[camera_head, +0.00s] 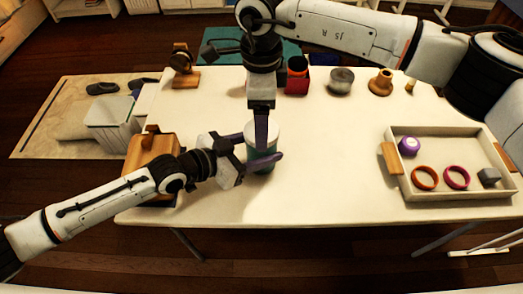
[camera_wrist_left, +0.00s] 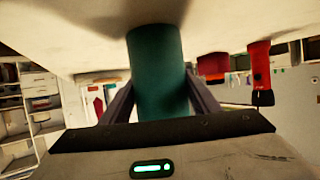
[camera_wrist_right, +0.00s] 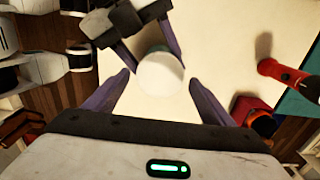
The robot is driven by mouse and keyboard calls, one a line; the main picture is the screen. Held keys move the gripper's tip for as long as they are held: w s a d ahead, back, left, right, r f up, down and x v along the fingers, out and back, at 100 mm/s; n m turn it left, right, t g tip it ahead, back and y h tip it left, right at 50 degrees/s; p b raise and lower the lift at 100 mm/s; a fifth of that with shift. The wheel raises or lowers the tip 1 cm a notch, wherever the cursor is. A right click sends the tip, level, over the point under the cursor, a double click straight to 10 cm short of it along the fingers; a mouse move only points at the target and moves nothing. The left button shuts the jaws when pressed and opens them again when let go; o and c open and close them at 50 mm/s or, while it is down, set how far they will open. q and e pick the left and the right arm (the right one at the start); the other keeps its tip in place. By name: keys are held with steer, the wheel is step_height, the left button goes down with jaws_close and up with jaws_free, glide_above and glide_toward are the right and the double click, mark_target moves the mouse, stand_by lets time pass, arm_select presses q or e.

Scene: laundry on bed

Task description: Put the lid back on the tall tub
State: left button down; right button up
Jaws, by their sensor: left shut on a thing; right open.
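The tall tub (camera_head: 262,162) is a teal cylinder standing on the table, with a white, round top (camera_head: 264,131). In the left wrist view its teal side (camera_wrist_left: 157,70) is between my left fingers. My left gripper (camera_head: 257,149) is shut on the tub from the left. My right gripper (camera_head: 262,135) points down above the tub and is open. In the right wrist view the white round top (camera_wrist_right: 160,74) lies between and just beyond its fingertips. The white top looks like the lid; whether it sits fully down, I cannot tell.
A tray (camera_head: 460,190) at right holds a purple-and-white round piece, two rings and a grey block. A wooden box (camera_head: 140,150) stands left of the tub. The table's middle right is clear.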

steer(key=shift+f, duration=0.85)
steer(key=shift+c, duration=0.3)
steer(key=c, duration=1)
steer(key=shift+c, duration=0.2)
steer(key=o, duration=1.2)
step_height(320, 180, up, 12)
steer(key=shift+r, duration=0.1)
arm_select(q)
steer(key=c, duration=0.6)
jaws_free()
